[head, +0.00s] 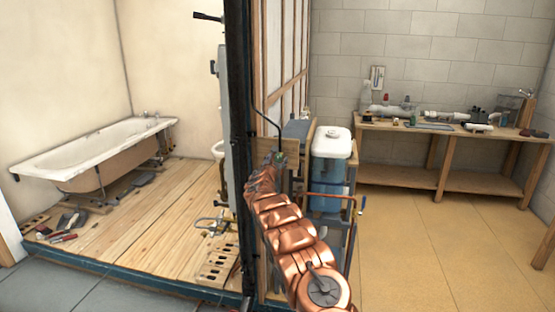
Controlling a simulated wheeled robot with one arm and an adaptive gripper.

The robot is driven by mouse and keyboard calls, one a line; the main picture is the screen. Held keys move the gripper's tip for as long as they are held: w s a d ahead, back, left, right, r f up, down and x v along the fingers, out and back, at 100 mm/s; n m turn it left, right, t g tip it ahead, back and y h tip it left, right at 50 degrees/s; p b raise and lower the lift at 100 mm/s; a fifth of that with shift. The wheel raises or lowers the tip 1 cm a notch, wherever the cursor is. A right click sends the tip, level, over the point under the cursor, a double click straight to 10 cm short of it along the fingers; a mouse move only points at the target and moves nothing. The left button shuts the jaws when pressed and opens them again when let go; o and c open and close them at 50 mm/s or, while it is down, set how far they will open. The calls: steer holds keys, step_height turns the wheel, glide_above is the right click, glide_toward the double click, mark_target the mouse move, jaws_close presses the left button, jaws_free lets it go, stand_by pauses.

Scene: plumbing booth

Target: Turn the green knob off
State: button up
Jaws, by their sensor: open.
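My copper-coloured arm reaches up and away from the lower middle of the head view. My gripper (264,174) is at its far end, beside the dark post, and is open. Its fingers are small and partly hidden by the arm, and I see nothing held between them. A small greenish spot (280,157) shows right by the gripper, against a wooden board. It may be the green knob, but it is too small to be sure. I cannot tell whether the gripper touches it or how the knob is turned.
The dark upright post (237,150) stands close left of the arm. A blue-and-white water container (331,160) and a copper pipe (335,197) are close right. A bathtub (95,150) stands left; a wooden workbench (440,185) is at back right. The tan floor (420,250) is clear.

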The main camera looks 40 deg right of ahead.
steer(key=shift+w+d, duration=0.1)
steer(key=shift+d, duration=0.1)
steer(key=shift+f, duration=0.1)
steer(key=c, duration=1.2)
